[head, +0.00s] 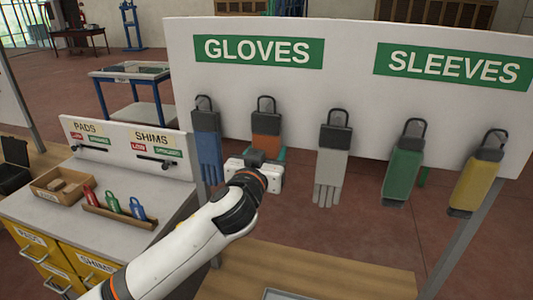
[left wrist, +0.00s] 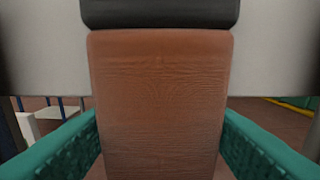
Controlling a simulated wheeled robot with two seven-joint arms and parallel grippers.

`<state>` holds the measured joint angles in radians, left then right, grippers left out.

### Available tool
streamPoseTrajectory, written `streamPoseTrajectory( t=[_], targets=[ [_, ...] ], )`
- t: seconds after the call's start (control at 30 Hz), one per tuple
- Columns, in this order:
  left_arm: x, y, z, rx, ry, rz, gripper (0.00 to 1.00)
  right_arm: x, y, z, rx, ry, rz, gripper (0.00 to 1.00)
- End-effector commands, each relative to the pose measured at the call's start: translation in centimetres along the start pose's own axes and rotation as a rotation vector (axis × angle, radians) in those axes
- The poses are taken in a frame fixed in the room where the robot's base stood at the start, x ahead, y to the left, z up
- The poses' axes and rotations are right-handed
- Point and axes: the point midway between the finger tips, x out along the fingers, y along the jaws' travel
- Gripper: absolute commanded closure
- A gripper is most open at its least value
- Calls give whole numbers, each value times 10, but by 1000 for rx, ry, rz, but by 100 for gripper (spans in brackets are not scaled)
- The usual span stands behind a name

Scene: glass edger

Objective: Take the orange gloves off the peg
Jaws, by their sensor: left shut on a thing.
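The orange gloves (head: 266,148) hang by a dark cuff and loop on the white board, under the GLOVES sign (head: 258,51). My left gripper (head: 262,172) is in front of their lower part and hides it. In the left wrist view the orange material (left wrist: 158,105) fills the middle, with the dark cuff (left wrist: 160,13) above. The teal fingers (left wrist: 160,140) stand on both sides of it, shut on the gloves. The peg itself is hidden behind the loop. My right gripper is not in view.
Blue gloves (head: 206,145) hang close on the left and grey gloves (head: 332,160) on the right. Green (head: 404,165) and yellow sleeves (head: 476,178) hang further right. A cabinet (head: 150,225) with a small bin (head: 62,184) stands left. A wooden table (head: 330,280) lies below.

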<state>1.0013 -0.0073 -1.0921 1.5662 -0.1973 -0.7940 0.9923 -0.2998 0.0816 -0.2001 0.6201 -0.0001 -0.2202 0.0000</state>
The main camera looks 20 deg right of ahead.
Motion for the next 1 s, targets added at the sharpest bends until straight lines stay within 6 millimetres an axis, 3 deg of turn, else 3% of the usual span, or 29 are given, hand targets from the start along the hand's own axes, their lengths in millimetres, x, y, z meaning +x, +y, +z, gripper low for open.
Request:
streamPoseTrajectory(
  t=[0.27,1.0],
  targets=[
    [-4,0,0,-1,-1,-1,67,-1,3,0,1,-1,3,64],
    [-48,0,0,0,-1,0,67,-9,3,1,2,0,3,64]
  ],
)
